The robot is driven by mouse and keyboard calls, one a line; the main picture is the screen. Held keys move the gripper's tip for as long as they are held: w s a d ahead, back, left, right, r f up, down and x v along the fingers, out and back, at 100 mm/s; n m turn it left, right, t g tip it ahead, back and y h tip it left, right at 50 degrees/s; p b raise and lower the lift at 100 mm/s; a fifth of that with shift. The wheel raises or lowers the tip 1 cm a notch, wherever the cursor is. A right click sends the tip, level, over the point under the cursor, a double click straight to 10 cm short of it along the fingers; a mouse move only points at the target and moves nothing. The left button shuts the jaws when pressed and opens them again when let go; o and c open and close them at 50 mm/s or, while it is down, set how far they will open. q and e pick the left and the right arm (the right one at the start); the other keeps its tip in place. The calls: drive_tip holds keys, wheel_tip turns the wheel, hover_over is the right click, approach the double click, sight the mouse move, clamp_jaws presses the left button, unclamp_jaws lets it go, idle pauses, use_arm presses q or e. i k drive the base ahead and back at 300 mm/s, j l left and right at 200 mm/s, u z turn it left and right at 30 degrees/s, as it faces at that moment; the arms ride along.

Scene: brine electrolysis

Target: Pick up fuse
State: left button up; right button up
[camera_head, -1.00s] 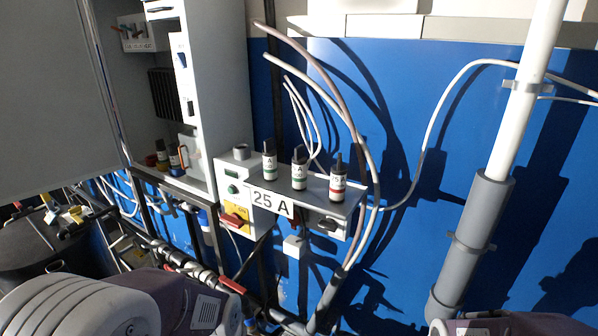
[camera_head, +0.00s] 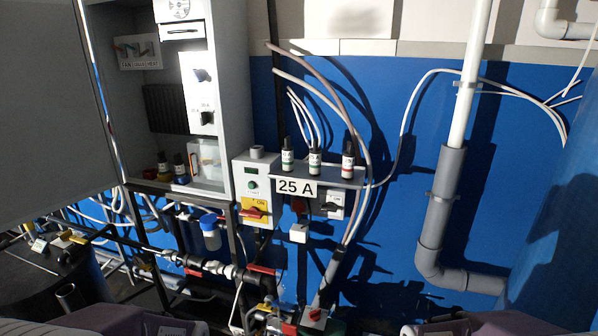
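Several fuse-like cylinders with black tops and pale bodies are in the head view. A green-banded one (camera_head: 287,160), another green-banded one (camera_head: 315,163) and a red-banded one (camera_head: 348,163) stand upright in a row on a narrow grey shelf (camera_head: 357,183). A "25 A" label (camera_head: 296,188) hangs on the shelf's front. The print on the cylinders is too small to read. Neither of my grippers is in view; only parts of my arms show along the bottom edge, well apart from the shelf.
A grey control box (camera_head: 244,176) with a red-and-yellow switch (camera_head: 254,209) adjoins the shelf's left end. An open cabinet (camera_head: 233,85) stands farther left, with more small cylinders inside. Cables (camera_head: 362,135) curve behind the shelf. A thick grey pipe (camera_head: 447,195) stands at right.

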sight(315, 152)
drive_tip(key=j+z, duration=0.25)
drive_tip(key=j, duration=1.45)
drive_tip(key=i+j+z, duration=0.1)
drive_tip(key=i+j, duration=0.3)
drive_tip(key=i+j+z, duration=0.1)
drive_tip(key=i+j, duration=0.25)
drive_tip(key=j, duration=0.15)
drive_tip(key=i+j+z, duration=0.1)
drive_tip(key=i+j, duration=0.25)
drive_tip(key=j, duration=0.15)
